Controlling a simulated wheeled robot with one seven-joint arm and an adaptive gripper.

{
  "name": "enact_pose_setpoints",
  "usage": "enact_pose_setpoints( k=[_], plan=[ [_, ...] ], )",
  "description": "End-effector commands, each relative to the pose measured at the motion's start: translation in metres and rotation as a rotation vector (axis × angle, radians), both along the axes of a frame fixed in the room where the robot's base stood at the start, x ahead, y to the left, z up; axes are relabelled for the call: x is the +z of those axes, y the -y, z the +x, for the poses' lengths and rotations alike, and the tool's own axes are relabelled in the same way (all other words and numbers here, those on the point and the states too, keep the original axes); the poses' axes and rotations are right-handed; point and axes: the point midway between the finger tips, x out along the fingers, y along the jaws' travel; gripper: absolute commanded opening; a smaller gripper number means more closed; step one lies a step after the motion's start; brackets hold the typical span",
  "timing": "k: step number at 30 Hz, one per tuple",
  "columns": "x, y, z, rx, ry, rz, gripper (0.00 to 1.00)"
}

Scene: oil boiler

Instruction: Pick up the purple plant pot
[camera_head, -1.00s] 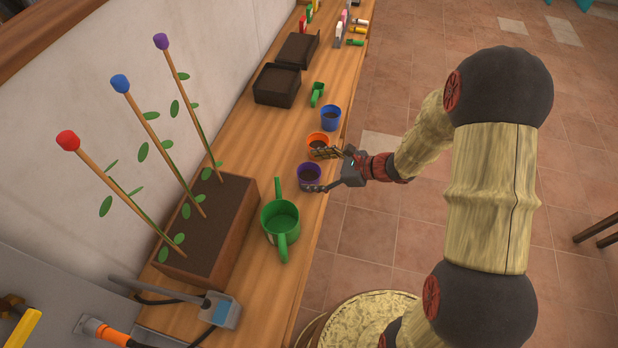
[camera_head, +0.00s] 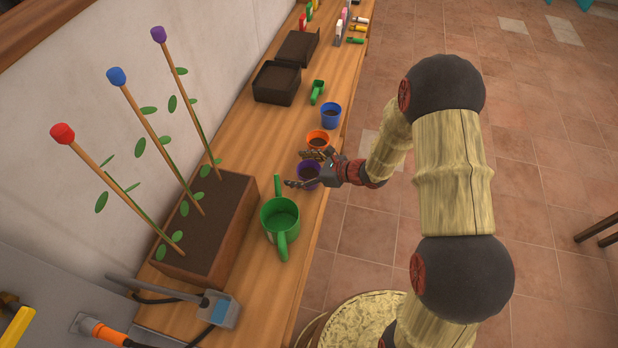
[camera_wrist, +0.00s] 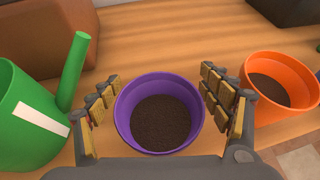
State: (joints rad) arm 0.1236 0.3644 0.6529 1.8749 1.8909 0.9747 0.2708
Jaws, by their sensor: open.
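The purple plant pot (camera_head: 308,174) holds dark soil and stands upright on the wooden bench near its right edge. In the wrist view the purple pot (camera_wrist: 160,113) sits between the two fingers of my gripper (camera_wrist: 160,92). In the head view my gripper (camera_head: 303,169) reaches in from the right, with one finger on each side of the pot. The fingers are open, with a small gap to the rim on the left and right. My gripper hides part of the pot in the head view.
An orange pot (camera_head: 318,139) is close beside my gripper's far finger, with a blue pot (camera_head: 331,113) beyond it. A green watering can (camera_head: 280,216) stands on the near side. A brown planter (camera_head: 213,222) with several flower stakes is to the left on the bench (camera_head: 262,275).

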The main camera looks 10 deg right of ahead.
Motion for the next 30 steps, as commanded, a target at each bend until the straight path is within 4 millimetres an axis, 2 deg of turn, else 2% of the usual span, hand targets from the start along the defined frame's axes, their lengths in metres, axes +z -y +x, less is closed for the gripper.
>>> enact_pose_setpoints(
  k=[6,30],
  plan=[
    [0.0005,-0.0001,0.0003,0.0,0.0,0.0,0.77],
    [0.0005,0.0,0.0003,0.0,0.0,0.0,0.32]
  ],
)
